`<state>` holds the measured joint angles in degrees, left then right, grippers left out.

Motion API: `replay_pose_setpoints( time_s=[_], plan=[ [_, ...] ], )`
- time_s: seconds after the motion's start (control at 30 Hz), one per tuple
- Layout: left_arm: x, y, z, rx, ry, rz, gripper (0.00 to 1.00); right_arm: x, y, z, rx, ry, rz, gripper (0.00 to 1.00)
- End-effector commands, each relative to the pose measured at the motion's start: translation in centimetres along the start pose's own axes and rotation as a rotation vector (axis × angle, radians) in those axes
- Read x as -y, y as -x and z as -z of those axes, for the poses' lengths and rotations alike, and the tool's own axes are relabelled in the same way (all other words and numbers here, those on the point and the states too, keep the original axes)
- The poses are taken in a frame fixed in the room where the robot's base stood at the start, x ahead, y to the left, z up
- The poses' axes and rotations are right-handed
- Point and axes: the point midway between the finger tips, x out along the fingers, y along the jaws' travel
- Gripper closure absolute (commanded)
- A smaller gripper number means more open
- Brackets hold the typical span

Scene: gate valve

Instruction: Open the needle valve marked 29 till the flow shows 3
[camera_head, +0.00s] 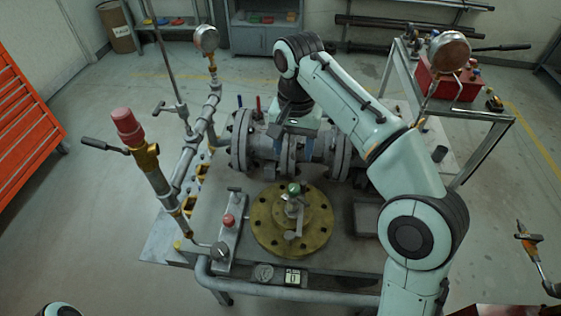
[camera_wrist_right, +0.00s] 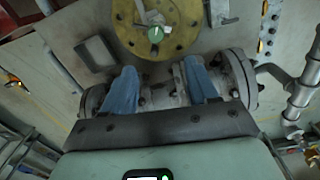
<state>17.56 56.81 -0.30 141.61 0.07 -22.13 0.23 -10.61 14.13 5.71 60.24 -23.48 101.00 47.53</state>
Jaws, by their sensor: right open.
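A valve with a green knob (camera_head: 294,188) stands on a round brass flange (camera_head: 262,222); the green knob also shows in the wrist view (camera_wrist_right: 155,34). A red knob (camera_head: 228,220) sits on a narrow plate to its left. I cannot read a 29 on either. A small display (camera_head: 292,277) at the bench front appears to read 0. My right gripper (camera_head: 296,156) is open above the grey flanged pipe, behind the green knob. In the wrist view its blue fingers (camera_wrist_right: 160,68) are apart with nothing clearly held between them. My left gripper is out of view.
The grey flanged pipe (camera_head: 262,146) runs across the bench behind the brass flange. Upright pipework with a red-capped valve (camera_head: 127,127) stands at left. A round dial (camera_head: 262,273) sits beside the display. A red box (camera_head: 455,82) rests on a side table at right.

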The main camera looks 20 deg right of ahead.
Motion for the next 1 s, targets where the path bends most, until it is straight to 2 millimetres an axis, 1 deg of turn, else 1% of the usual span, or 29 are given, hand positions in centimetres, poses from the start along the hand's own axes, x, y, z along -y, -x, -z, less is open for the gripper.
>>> replay_pose_setpoints(
  time_s=[0.07,0.17,0.27,0.5,0.7,0.83,1.0],
  plan=[
    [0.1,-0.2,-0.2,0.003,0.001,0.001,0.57,-0.3,0.4,-0.2,-0.001,-0.008,0.000,0.42],
    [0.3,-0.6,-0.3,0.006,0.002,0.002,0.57,-0.4,-0.5,-0.3,0.001,-0.010,-0.004,0.42],
    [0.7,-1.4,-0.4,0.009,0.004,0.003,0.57,-0.4,-2.1,-0.3,0.002,-0.010,-0.005,0.42],
    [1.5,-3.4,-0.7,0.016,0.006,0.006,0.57,-0.4,-7.3,-0.3,0.003,-0.009,-0.004,0.42],
    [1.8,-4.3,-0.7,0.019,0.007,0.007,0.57,-0.4,-10.8,-0.2,0.002,-0.009,-0.003,0.42],
    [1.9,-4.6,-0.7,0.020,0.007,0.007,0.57,-0.3,-12.2,-0.2,0.000,-0.008,-0.001,0.42],
    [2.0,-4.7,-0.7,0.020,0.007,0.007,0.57,-0.3,-12.8,-0.2,0.000,-0.008,-0.001,0.42]
  ],
)
